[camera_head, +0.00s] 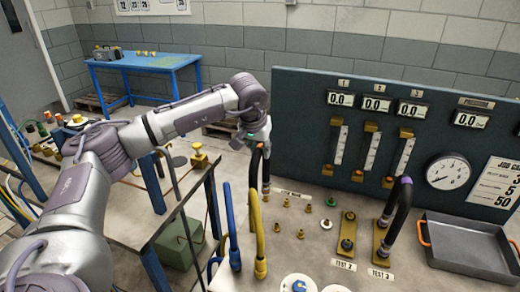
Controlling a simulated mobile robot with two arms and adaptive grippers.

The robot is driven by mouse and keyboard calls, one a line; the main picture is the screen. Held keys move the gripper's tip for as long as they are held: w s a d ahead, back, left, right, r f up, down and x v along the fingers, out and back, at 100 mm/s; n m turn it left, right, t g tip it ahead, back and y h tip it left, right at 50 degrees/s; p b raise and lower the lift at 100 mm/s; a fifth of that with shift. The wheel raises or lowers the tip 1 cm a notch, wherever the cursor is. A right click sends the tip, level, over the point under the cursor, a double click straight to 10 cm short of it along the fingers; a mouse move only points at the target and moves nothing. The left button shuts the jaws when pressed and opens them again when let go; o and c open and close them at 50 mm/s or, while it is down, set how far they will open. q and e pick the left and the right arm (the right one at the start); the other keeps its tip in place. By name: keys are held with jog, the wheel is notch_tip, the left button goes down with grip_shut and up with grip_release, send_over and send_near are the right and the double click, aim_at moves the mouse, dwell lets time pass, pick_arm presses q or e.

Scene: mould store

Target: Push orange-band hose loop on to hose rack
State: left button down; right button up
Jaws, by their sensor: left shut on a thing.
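My left gripper (260,138) reaches in from the left and is shut on the top of a black hose loop (254,172). The loop's two legs hang down below the fingers, close to the bench top near a label. No orange band shows clearly on it; the fingers cover its top. I cannot tell whether its lower ends touch the bench. The hose rack is not clearly identifiable; coloured hoses (10,190) hang at the far left edge. My right gripper is not in view.
Blue (231,230) and yellow (257,240) hoses stand in front of the held loop. A black hose with a purple band (405,181) stands at TEST 3. A gauge panel (295,115) rises behind; a grey tray (465,262) is at right. Small brass fittings dot the bench.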

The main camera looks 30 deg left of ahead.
pick_arm(q)
jog(key=shift+f+b, duration=0.65)
jog(key=shift+f, duration=0.6)
dwell(1.9)
jog(key=c, duration=0.9)
grip_release()
jog(key=shift+f, duration=0.1)
jog(key=v, duration=1.2)
jog(key=shift+s, duration=0.1)
